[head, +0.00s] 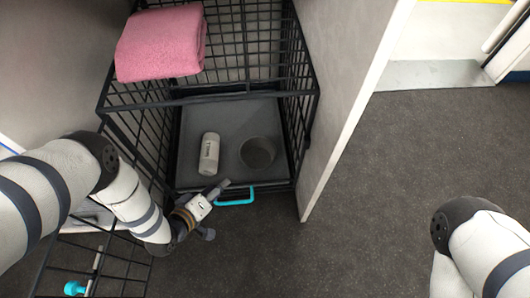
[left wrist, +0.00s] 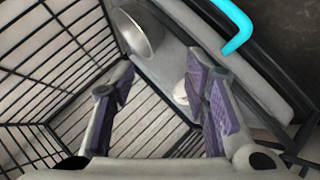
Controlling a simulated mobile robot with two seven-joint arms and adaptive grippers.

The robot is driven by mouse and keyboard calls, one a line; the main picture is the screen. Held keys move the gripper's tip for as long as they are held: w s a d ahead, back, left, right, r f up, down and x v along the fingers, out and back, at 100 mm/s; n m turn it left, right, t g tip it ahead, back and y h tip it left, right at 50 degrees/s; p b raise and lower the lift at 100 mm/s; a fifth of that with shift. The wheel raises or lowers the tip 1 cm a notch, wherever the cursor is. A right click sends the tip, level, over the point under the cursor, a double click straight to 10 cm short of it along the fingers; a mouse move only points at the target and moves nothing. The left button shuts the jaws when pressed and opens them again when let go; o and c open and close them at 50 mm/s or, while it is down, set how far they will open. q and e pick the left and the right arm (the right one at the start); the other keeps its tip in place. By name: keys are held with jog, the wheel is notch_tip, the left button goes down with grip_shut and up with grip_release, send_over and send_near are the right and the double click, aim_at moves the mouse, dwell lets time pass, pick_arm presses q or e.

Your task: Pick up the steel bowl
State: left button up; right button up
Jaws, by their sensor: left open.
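The steel bowl (head: 257,153) sits on the grey tray (head: 232,112) inside the black wire crate, to the right of a pale bottle (head: 209,154). In the left wrist view the bowl (left wrist: 138,31) shows silvery at the upper left, beyond the fingers and apart from them. My left gripper (head: 214,209) is at the crate's front edge, nearer than the bowl. Its purple-padded fingers are spread and empty in the left wrist view (left wrist: 162,95). My right arm shows at the right edge of the head view; its gripper is out of frame.
A pink folded towel (head: 161,43) lies on the crate top. A turquoise handle (head: 235,199) is at the crate front, close to my left gripper. A wire panel (head: 112,262) stands at lower left. A wall panel (head: 345,110) borders the crate's right; open floor (head: 400,180) lies beyond.

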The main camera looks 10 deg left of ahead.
aim_at(241, 157)
pick_arm(q)
jog(key=shift+t, duration=0.5)
jog(key=w, duration=0.2)
jog(key=w+f+b, duration=0.1)
jog(key=shift+w+a+f, duration=0.15)
jog(key=shift+w+a, duration=0.05)
jog(key=shift+w, duration=0.2)
jog(key=b+x, duration=0.7)
jog(key=x, duration=0.3)
jog(key=shift+w+d+b, duration=0.15)
jog(key=shift+d+b, duration=0.1)
jog(key=shift+b, duration=0.1)
jog(key=shift+w+d, duration=0.1)
jog(key=shift+w, duration=0.3)
pick_arm(e)
notch_tip(241, 157, down, 7)
jog(key=shift+s+g, duration=0.2)
jog(key=shift+g, duration=0.2)
pick_arm(q)
jog(key=shift+c, duration=0.6)
pick_arm(e)
jog(key=shift+a, duration=0.1)
pick_arm(q)
grip_shut()
